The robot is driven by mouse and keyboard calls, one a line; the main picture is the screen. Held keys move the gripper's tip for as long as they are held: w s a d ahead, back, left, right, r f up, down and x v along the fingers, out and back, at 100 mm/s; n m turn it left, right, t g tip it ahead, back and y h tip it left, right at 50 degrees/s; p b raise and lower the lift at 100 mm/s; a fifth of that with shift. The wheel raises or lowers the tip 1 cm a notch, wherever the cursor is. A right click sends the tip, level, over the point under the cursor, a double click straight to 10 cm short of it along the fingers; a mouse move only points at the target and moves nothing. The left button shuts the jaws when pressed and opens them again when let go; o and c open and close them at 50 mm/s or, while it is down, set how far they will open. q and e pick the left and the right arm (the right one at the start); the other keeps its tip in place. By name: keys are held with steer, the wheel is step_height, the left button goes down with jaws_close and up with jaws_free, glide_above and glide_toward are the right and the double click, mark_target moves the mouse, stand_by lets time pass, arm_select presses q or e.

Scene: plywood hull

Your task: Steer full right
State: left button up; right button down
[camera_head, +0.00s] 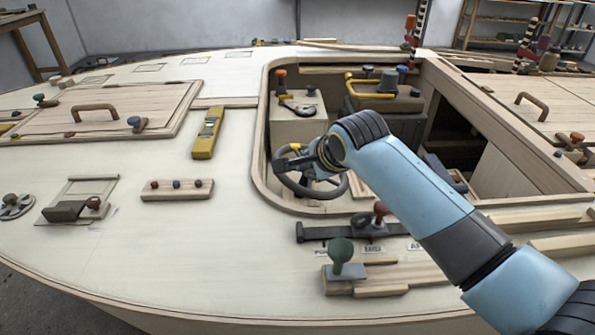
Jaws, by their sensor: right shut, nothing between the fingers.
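The dark steering wheel (303,191) sits at the near left of the open cockpit well in the plywood deck. A small yellow mark (296,147) shows at the top of its rim. My right arm reaches in from the lower right. Its dark right gripper (284,163) is at the upper left part of the wheel, over or against it; I cannot tell whether it touches the rim. The gripper is shut with nothing held. It and the wrist hide part of the wheel's top and hub. My left gripper is not in view.
A slide lever with a red knob (380,209) and a green-knobbed lever (340,250) stand on the deck in front of the well. A three-button strip (177,189) and a yellow level (207,134) lie left. Bare deck lies between them and the well.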

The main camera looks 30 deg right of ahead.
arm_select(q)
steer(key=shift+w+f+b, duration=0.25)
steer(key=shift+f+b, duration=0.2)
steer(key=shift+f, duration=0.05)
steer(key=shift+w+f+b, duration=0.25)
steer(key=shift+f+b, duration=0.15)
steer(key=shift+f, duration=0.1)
arm_select(e)
steer(key=w+r+x, duration=0.1)
steer(key=x, duration=0.6)
steer(key=shift+w+f, duration=0.3)
steer(key=shift+w, duration=0.05)
steer(key=shift+d, duration=0.1)
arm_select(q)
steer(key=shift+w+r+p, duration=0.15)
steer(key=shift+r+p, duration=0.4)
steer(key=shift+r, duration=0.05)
arm_select(e)
steer(key=shift+w+d+m+h, duration=0.1)
steer(key=shift+w+m+h, duration=0.25)
steer(key=shift+w, duration=0.4)
